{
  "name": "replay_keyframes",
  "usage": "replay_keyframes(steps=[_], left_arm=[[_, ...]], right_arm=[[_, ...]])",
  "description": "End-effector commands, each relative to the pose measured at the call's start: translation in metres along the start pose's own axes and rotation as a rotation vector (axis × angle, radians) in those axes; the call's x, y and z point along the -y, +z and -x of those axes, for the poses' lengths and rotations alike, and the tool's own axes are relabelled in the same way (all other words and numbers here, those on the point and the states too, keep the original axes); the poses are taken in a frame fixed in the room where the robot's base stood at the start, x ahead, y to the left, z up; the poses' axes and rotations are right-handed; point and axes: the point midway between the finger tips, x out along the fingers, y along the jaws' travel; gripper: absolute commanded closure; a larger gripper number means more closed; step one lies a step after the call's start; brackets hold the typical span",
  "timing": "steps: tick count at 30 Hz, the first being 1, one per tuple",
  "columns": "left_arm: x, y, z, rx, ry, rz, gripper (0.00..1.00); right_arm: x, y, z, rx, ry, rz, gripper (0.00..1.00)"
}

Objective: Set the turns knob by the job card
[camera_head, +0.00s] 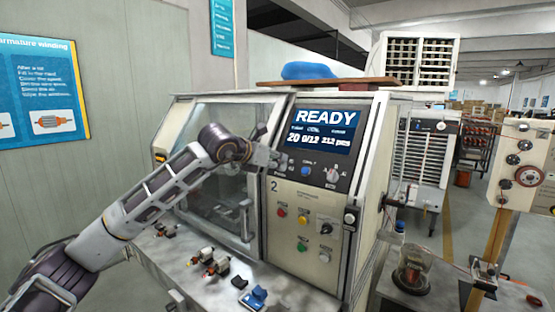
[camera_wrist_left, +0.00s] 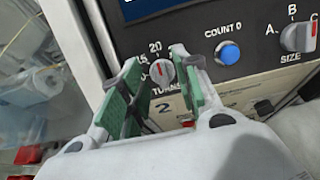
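The winding machine (camera_head: 306,215) stands in the middle of the head view, its lit screen (camera_head: 322,125) reading READY with 20 in the line below. The turns knob (camera_wrist_left: 161,72) is a small grey knob with a red mark, beside the printed 15 and 20. The mark points up, but its exact setting is too small to tell. My left gripper (camera_wrist_left: 156,90) is open, its green-padded fingers on either side of the knob with gaps visible. In the head view the left gripper (camera_head: 262,155) is at the control panel. I cannot make out a job card. My right gripper is out of view.
Right of the turns knob are a blue count button (camera_wrist_left: 228,54) and the size knob (camera_wrist_left: 298,37). Several buttons (camera_head: 303,220) sit lower on the machine. Small armature parts (camera_head: 210,264) and a blue object (camera_head: 254,298) lie on the bench. A blue poster (camera_head: 42,95) hangs left.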

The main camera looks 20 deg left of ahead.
Motion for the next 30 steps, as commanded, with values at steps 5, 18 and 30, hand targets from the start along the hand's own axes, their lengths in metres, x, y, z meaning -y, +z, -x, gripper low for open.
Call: replay_keyframes(steps=[5, 18, 30], left_arm=[[0.001, 0.001, -0.013, 0.000, -0.002, 0.001, 0.68], [0.000, 0.000, -0.017, 0.000, 0.000, 0.000, 0.73], [0.000, 0.000, -0.017, 0.000, -0.002, -0.005, 0.98]], right_arm=[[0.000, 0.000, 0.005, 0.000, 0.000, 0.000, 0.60], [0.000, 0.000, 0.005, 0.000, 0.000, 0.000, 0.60], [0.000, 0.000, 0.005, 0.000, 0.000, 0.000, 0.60]])
